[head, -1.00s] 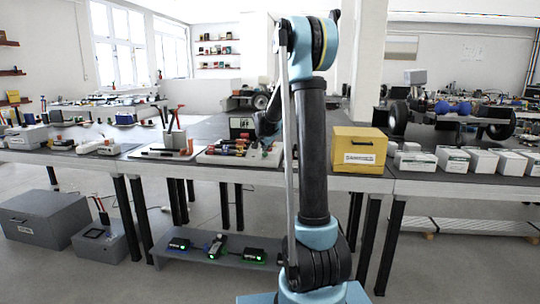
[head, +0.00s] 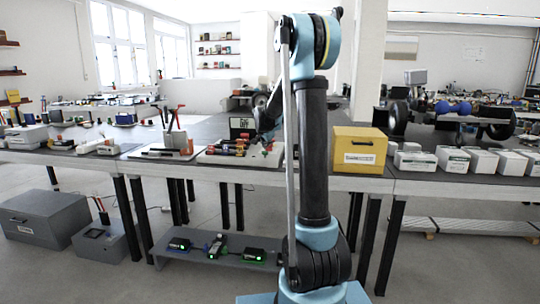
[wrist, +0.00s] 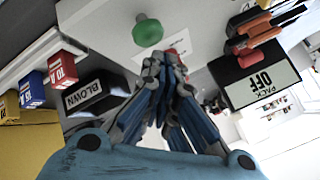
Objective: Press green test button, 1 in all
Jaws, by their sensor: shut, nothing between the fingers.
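The round green button (wrist: 147,29) stands on a short stem on a pale board (wrist: 200,22) in the wrist view. My gripper (wrist: 165,60) is shut and empty, its fingertips close below the button in the picture and apart from it. A small red part shows just behind the fingertips. The display (head: 242,127) stands behind the board.
Red and orange cylindrical parts (wrist: 268,30) lie on the board near the display. A yellow case (head: 359,150) stands right of my arm.

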